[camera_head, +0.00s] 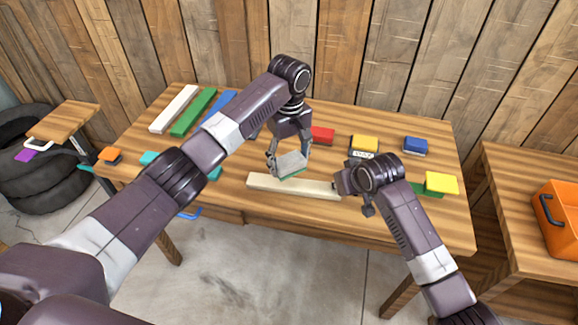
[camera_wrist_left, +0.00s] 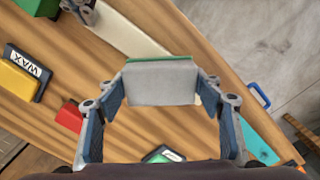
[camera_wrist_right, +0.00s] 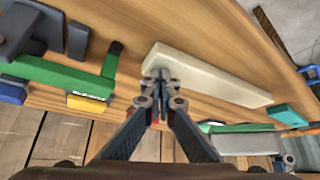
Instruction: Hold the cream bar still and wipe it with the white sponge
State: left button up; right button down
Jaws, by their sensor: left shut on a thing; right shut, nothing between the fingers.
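The cream bar (camera_head: 293,187) lies flat along the table's front edge; it also shows in the left wrist view (camera_wrist_left: 128,27) and the right wrist view (camera_wrist_right: 212,78). My left gripper (camera_head: 289,157) is shut on the white sponge (camera_head: 291,163), a greyish-white block with a green layer. The sponge is just behind and above the bar's middle; the left wrist view shows it between the fingers (camera_wrist_left: 162,84). My right gripper (camera_head: 342,183) is shut and empty at the bar's right end. Its tips (camera_wrist_right: 161,76) overlap that end; I cannot tell if they press on it.
White (camera_head: 173,108), green (camera_head: 193,112) and blue (camera_head: 226,98) bars lie at the back left. A red block (camera_head: 322,135), a yellow WAX block (camera_head: 364,144), a blue block (camera_head: 415,146) and a yellow block (camera_head: 441,183) stand behind and right. An orange crate (camera_head: 560,215) is on the right table.

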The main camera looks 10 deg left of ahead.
pick_arm(q)
jog(key=shift+r, duration=0.1)
pick_arm(e)
jog(key=shift+s+d+f, duration=0.15)
jog(key=shift+s+f, duration=0.05)
jog(key=shift+f, duration=0.15)
pick_arm(q)
notch_tip(320, 180, up, 2)
jog(key=shift+w+p, duration=0.15)
jog(key=shift+p, duration=1)
pick_arm(e)
jog(key=shift+w+r, duration=0.2)
jog(key=shift+r, duration=0.8)
pick_arm(q)
notch_tip(320, 180, up, 6)
jog(key=p, duration=0.6)
pick_arm(e)
notch_tip(320, 180, up, 6)
jog(key=shift+f, duration=0.2)
jog(key=shift+f, duration=0.1)
